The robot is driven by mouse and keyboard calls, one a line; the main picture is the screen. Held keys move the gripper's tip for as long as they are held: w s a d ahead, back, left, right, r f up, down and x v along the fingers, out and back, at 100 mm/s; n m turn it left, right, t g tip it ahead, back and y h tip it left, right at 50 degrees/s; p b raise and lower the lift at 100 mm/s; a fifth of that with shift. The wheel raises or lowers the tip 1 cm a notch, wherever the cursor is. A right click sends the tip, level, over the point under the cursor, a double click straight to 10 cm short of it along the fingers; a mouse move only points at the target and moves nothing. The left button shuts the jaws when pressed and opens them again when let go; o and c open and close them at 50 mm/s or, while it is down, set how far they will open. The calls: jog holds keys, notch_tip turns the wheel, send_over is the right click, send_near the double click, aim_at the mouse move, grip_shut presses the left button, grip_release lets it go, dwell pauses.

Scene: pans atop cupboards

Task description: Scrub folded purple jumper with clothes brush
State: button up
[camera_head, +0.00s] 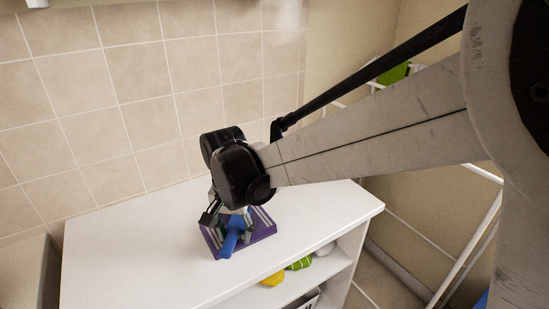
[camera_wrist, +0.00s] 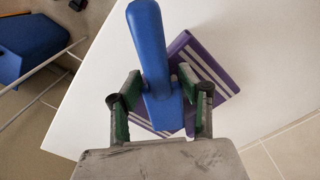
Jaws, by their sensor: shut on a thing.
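The folded purple jumper (camera_head: 262,224) with pale stripes lies flat on the white cupboard top. It also shows in the wrist view (camera_wrist: 213,66), partly hidden by the brush and my gripper. The clothes brush (camera_head: 231,243) is blue; its handle (camera_wrist: 148,40) points away from my gripper in the wrist view. My gripper (camera_wrist: 162,108) is shut on the brush, with a green-padded finger on each side. The brush is over the jumper. Its bristles are hidden, so I cannot tell whether they touch the cloth.
The white cupboard top (camera_head: 130,255) is clear around the jumper. An open shelf below holds a yellow item (camera_head: 273,279) and a green item (camera_head: 300,263). A tiled wall (camera_head: 130,100) stands behind. A white rack (camera_head: 470,250) stands at right.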

jog(key=shift+w+d, duration=0.35)
jog(key=shift+w, duration=0.15)
jog(key=shift+s+a, duration=0.9)
jog(key=shift+a, duration=0.3)
jog(key=shift+s+a, duration=0.7)
jog(key=shift+s, duration=0.1)
jog(key=shift+w+d+r+b, duration=0.1)
jog(key=shift+w+d+b, duration=0.05)
jog(key=shift+w+d, duration=0.45)
jog(key=shift+w+d+r+b, duration=0.15)
jog(key=shift+w+d, duration=0.2)
jog(key=shift+d, duration=0.35)
jog(key=shift+w+d+f, duration=0.25)
jog(key=shift+w+d, duration=0.35)
jog(key=shift+w, duration=0.15)
jog(key=shift+s+a+f+b, duration=0.1)
jog(key=shift+s+a+b, duration=0.3)
jog(key=shift+s+a, duration=0.95)
grip_shut()
jog(key=shift+s+a, duration=0.4)
jog(key=shift+a, duration=0.15)
jog(key=shift+w+d+r, duration=0.2)
jog(key=shift+w+d, duration=0.85)
jog(key=shift+d, duration=0.3)
jog(key=shift+w+d+f, duration=0.15)
jog(key=shift+w+d, duration=0.4)
jog(key=shift+w, duration=0.2)
